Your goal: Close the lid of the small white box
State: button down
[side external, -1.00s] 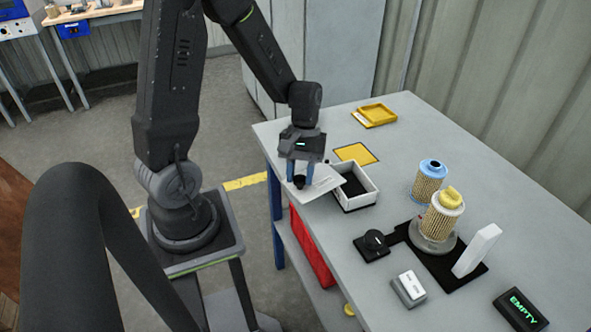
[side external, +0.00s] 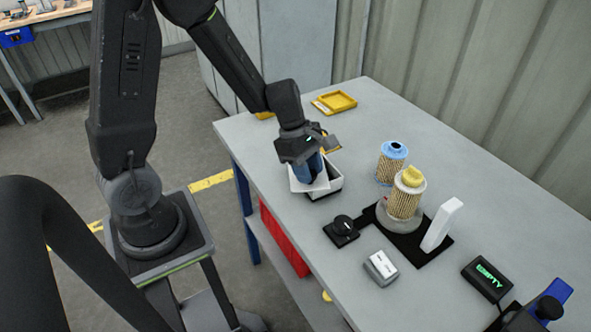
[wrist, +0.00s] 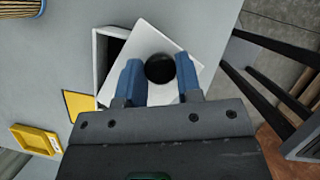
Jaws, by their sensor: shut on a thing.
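The small white box (side external: 332,187) stands on the grey table near its left edge, with a dark interior. Its lid (side external: 310,184) is a white plate with a round black knob (wrist: 160,68). My gripper (wrist: 160,85) is shut on the lid's knob, with a blue finger on either side. The lid is turned at an angle to the box (wrist: 98,50) and covers part of its opening. A dark strip of the interior still shows beside it in the wrist view. Whether the lid touches the rim is unclear.
A yellow tray (side external: 335,102) and a yellow square (wrist: 80,104) lie behind the box. A black knob unit (side external: 341,230), filter cartridges (side external: 404,200) and an upright white block (side external: 441,225) stand to the right. The table's left edge is close by.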

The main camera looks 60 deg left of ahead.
jog(key=shift+w+n+t, duration=0.4)
jog(key=shift+w+n, duration=0.8)
jog(key=shift+w+a+n+t+y, duration=0.1)
jog(key=shift+w+n+t+y, duration=0.3)
jog(key=shift+w+n, duration=0.6)
jog(key=c, duration=0.8)
grip_release()
jog(key=shift+r, duration=0.15)
jog(key=v, duration=1.3)
jog(key=shift+r, duration=0.3)
